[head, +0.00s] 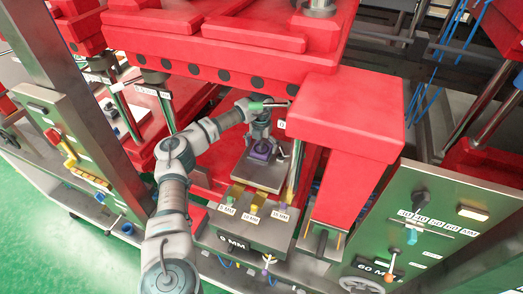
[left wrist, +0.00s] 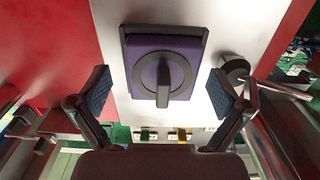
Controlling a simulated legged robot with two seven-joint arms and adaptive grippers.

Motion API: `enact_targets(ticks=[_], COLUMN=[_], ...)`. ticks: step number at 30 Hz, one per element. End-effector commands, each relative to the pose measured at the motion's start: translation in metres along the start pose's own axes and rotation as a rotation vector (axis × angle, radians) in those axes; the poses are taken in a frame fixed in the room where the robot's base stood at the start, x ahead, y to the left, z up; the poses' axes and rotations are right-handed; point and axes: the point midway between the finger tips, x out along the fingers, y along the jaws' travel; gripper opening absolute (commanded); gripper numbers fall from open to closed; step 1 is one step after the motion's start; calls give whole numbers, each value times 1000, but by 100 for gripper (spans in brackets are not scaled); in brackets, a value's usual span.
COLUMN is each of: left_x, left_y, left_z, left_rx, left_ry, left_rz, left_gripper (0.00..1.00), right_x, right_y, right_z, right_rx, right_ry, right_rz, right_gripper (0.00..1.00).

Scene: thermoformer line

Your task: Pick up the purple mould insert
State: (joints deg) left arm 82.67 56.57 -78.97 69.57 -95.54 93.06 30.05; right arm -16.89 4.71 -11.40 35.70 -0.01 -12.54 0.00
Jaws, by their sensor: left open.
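The purple mould insert (left wrist: 144,75) shows in the left wrist view as a square block with a dark edge, a round dark ring and an upright grey handle bar. In the head view the insert (head: 261,152) sits on a grey metal plate (head: 252,175) inside the red press. My left gripper (left wrist: 160,96) is open, with one blue-padded finger on each side of the insert and a gap to both. In the head view my left gripper (head: 262,136) is right above the insert and partly covers it. My right gripper is not in view.
The red press frame (head: 340,115) surrounds the plate above and on the right. A dark round knob (left wrist: 236,69) is close beside my finger at right.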

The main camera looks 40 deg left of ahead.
Motion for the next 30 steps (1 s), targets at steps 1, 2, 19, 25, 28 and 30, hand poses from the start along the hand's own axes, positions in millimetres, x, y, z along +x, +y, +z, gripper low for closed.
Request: enact_targets(ticks=[1,2,19,25,28,30], left_x=[0,0,-2,-16,-30,-36], left_y=[0,0,0,0,-1,2], left_z=[0,0,0,1,1,-4], left_rx=[0,0,-1,-1,-1,-1], left_ry=[0,0,0,-3,-3,-1], left_rz=[0,0,0,-2,-2,0], left_gripper=[100,92,29,29,29,28], right_x=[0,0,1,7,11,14], right_y=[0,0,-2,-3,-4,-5], right_z=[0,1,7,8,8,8], right_rx=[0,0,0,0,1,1], right_ry=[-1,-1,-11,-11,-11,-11], right_rz=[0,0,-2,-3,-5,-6], right_gripper=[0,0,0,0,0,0])
